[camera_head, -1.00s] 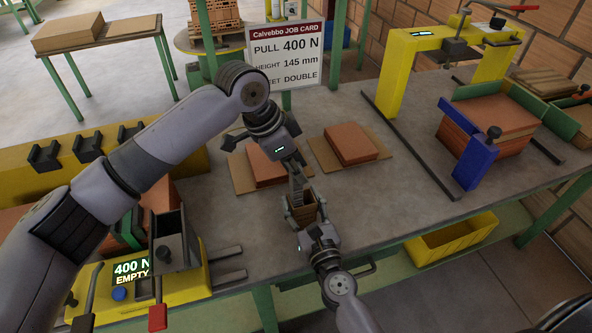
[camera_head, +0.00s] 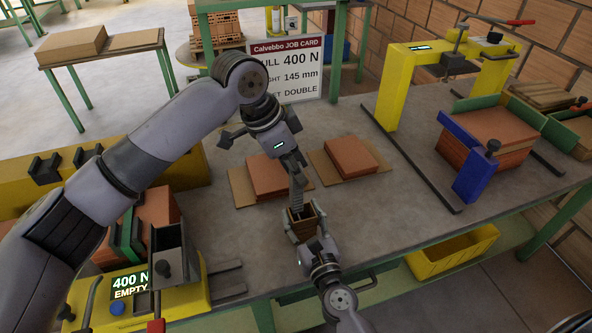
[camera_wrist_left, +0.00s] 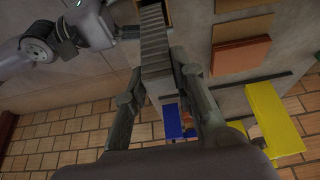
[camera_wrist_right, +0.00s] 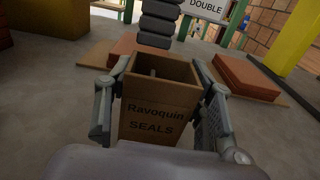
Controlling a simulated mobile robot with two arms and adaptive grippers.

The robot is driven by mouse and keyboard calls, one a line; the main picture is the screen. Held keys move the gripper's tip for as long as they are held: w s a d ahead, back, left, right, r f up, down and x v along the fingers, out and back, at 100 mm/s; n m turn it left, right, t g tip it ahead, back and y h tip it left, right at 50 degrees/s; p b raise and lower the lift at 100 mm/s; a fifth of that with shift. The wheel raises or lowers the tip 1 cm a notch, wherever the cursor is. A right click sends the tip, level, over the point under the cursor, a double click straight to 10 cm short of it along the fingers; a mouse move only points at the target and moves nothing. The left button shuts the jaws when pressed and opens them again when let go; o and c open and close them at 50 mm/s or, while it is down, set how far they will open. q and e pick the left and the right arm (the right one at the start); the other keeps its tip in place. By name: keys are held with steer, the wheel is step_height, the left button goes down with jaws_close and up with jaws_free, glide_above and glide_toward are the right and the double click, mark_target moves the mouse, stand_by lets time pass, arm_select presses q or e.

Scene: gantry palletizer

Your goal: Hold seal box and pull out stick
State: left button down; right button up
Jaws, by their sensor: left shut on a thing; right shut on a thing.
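The seal box (camera_wrist_right: 160,118) is an open brown carton marked "Ravoquin SEALS". It stands upright, and the head view shows it (camera_head: 302,228) near the table's front edge. My right gripper (camera_wrist_right: 163,92) is shut on it, one finger on each side. The stick (camera_wrist_left: 155,45) is a grey, ribbed stack. My left gripper (camera_wrist_left: 160,72) is shut on it above the box. In the head view the stick (camera_head: 297,190) slants down toward the box opening. In the right wrist view its lower part shows above the far rim. I cannot tell whether its end is clear of the box.
Two orange stacks on cardboard (camera_head: 350,157) lie behind the box. A yellow gantry (camera_head: 395,90) and a blue stop (camera_head: 476,172) stand at right. A yellow station reading "400 N EMPTY" (camera_head: 185,295) is at front left. A job card (camera_head: 290,70) stands behind.

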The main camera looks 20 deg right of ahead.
arm_select(q)
steer(key=shift+r, duration=0.15)
arm_select(e)
steer(key=shift+f, duration=0.2)
arm_select(q)
steer(key=shift+r, duration=3.95)
arm_select(e)
steer(key=o, duration=1.2)
steer(key=shift+r, duration=0.15)
steer(key=shift+o, duration=0.2)
